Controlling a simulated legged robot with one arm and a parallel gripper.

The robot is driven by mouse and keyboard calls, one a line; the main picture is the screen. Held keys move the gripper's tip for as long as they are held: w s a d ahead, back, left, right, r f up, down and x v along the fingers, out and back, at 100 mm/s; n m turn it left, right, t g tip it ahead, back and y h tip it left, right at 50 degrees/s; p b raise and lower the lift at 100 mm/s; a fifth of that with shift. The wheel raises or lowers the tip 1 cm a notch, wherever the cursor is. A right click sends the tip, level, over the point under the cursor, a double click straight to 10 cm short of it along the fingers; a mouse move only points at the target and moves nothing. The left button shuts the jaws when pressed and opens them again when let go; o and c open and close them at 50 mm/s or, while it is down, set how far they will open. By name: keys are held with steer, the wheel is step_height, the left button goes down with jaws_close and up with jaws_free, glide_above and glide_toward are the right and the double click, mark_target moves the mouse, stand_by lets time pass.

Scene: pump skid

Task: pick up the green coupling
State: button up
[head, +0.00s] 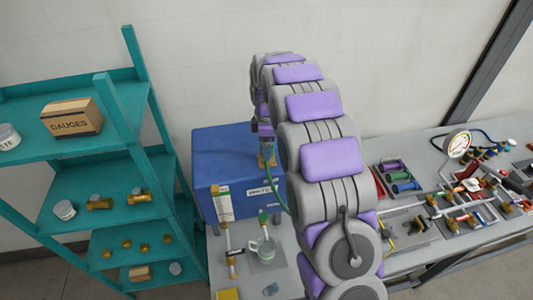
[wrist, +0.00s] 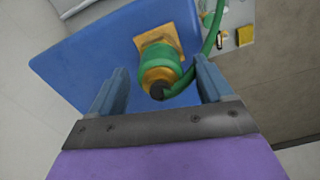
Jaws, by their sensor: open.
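The green coupling (wrist: 160,60) has a green ringed body with a brass band and a dark round end. It sits on a square brass plate (wrist: 172,38) on the blue box (wrist: 110,40). My gripper (wrist: 160,68) is open, with one blue finger on each side of the coupling's near end and visible gaps to it. A green hose (wrist: 212,38) curves from near the coupling's end. In the head view my arm reaches over the blue box (head: 215,150), and the brass plate (head: 267,160) shows below my wrist. The coupling itself is hard to make out there.
A teal shelf (head: 110,160) with a gauges box (head: 72,117) stands at left. A glass jug (head: 264,248) stands in front of the blue box.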

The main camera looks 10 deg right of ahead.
steer(key=c, duration=1.2)
steer(key=shift+c, duration=0.2)
steer(key=shift+w+r+b, duration=0.1)
steer(key=shift+r+b, duration=0.5)
steer(key=shift+r, duration=1.2)
steer(key=shift+s+a+r+b, duration=0.25)
steer(key=shift+s+a+b, duration=0.2)
steer(key=shift+s, duration=2.2)
steer(key=shift+s+a+r+b, duration=0.2)
steer(key=shift+s+a+b, duration=0.3)
steer(key=shift+s, duration=2.2)
steer(key=shift+s+a+r+b, duration=0.3)
steer(key=shift+s+b, duration=0.3)
steer(key=shift+s, duration=2.05)
